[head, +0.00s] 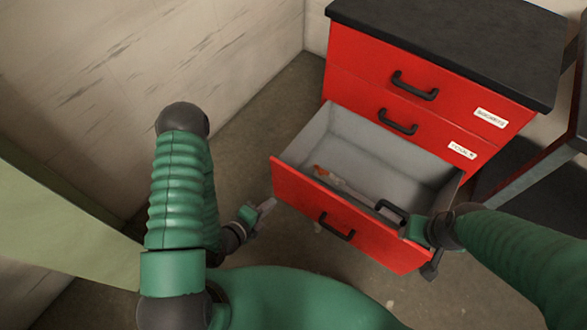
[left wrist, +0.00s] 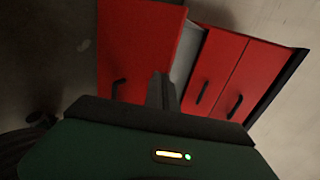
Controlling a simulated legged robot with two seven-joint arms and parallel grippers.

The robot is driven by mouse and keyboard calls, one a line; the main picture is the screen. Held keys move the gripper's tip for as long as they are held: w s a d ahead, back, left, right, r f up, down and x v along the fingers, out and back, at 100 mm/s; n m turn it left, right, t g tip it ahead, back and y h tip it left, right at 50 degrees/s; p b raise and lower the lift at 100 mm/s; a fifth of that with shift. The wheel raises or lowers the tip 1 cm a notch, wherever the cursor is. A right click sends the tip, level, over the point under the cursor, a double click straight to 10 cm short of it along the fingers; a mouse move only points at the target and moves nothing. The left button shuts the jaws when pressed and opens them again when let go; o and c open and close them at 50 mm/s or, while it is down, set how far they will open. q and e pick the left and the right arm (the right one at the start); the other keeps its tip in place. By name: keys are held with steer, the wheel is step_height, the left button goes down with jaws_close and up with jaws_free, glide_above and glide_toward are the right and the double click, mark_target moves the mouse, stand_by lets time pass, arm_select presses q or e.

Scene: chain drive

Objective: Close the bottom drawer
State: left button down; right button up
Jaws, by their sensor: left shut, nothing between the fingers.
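The red bottom drawer (head: 300,198) is pulled far out of the cabinet, showing its grey inside. Its black handle (head: 337,228) is on the front panel. In the left wrist view the drawer front (left wrist: 140,45) stands out from the cabinet, with a grey side visible. My left gripper (head: 268,205) is shut and empty, just left of the drawer front and apart from the handle; its fingers (left wrist: 161,90) also show in the left wrist view. My right gripper (head: 412,230) is at the drawer's right front corner; its fingers are too unclear to judge, and I cannot tell if it touches.
The red cabinet (head: 345,65) has a black top (head: 450,35), and its upper drawers are shut. A tool with an orange part (head: 322,172) lies in the open drawer. A wall is behind at left, a green surface (head: 60,230) at far left, and a dark frame at right.

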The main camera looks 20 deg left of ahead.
arm_select(q)
steer(key=b+x, duration=0.4)
steer(key=b, duration=0.3)
glide_toward(299, 178)
steer(key=x, duration=0.6)
steer(key=shift+s+a+f, duration=0.1)
steer(key=shift+a+f, duration=0.05)
steer(key=shift+f, duration=0.25)
steer(key=shift+w, duration=0.3)
arm_select(e)
steer(key=s+x, duration=0.1)
steer(key=x, duration=0.5)
steer(key=shift+s+f, duration=0.3)
steer(key=shift+f, duration=0.25)
steer(key=shift+d, duration=0.1)
